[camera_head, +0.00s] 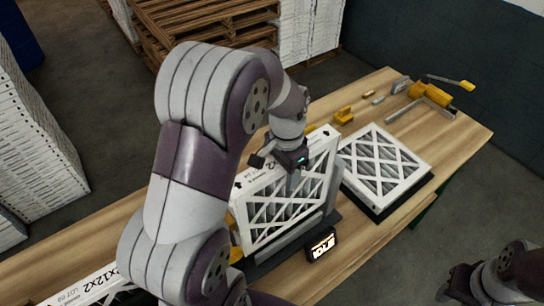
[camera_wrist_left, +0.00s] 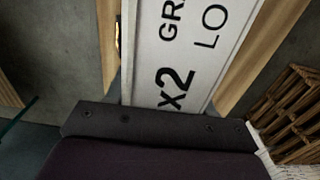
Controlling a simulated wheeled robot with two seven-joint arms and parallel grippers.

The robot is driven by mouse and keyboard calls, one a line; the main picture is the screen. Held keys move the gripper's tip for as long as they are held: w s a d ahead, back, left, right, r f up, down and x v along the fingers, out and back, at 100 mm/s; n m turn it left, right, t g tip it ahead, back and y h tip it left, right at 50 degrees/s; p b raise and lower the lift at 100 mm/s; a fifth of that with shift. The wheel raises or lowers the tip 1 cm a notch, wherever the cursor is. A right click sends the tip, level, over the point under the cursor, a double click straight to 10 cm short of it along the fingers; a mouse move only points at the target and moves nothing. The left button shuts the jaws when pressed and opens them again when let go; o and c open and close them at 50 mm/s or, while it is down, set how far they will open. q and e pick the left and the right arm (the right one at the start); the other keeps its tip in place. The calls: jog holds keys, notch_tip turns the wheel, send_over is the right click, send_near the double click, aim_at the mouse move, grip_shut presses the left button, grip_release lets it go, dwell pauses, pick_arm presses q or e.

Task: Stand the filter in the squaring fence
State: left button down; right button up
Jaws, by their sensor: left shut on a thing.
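A white-framed pleated filter (camera_head: 288,207) with a diagonal lattice stands upright, face toward the camera, at the squaring fence. The fence shows as a low grey strip (camera_head: 285,243) on a dark base in front of the filter's lower edge; whether the filter rests on the base is hidden. My left gripper (camera_head: 291,160) is above it, shut on its top edge. In the left wrist view the printed white edge of the filter (camera_wrist_left: 190,55) runs up from the dark gripper body. My right gripper (camera_head: 462,287) is at the lower right, apart from everything; its jaws are unclear.
Another filter (camera_head: 384,164) lies flat on a dark mat to the right. A printed white filter edge (camera_head: 88,287) shows at the lower left. A small lit display (camera_head: 322,244) stands by the fence. Yellow tools (camera_head: 418,90) lie at the far right of the wooden table (camera_head: 455,130).

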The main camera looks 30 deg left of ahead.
pick_arm(q)
jog(key=shift+w+a+f+b, duration=0.1)
jog(key=shift+a+f+b, duration=0.15)
jog(key=shift+f+b, duration=0.4)
notch_tip(320, 180, down, 6)
jog(key=b, duration=0.4)
jog(key=shift+d+f+b, duration=0.1)
jog(key=shift+f+b, duration=0.05)
jog(key=shift+b, duration=0.25)
pick_arm(e)
notch_tip(320, 180, down, 6)
jog(key=shift+a, duration=0.15)
pick_arm(q)
jog(key=shift+f, duration=0.35)
pick_arm(e)
jog(key=shift+f, duration=0.15)
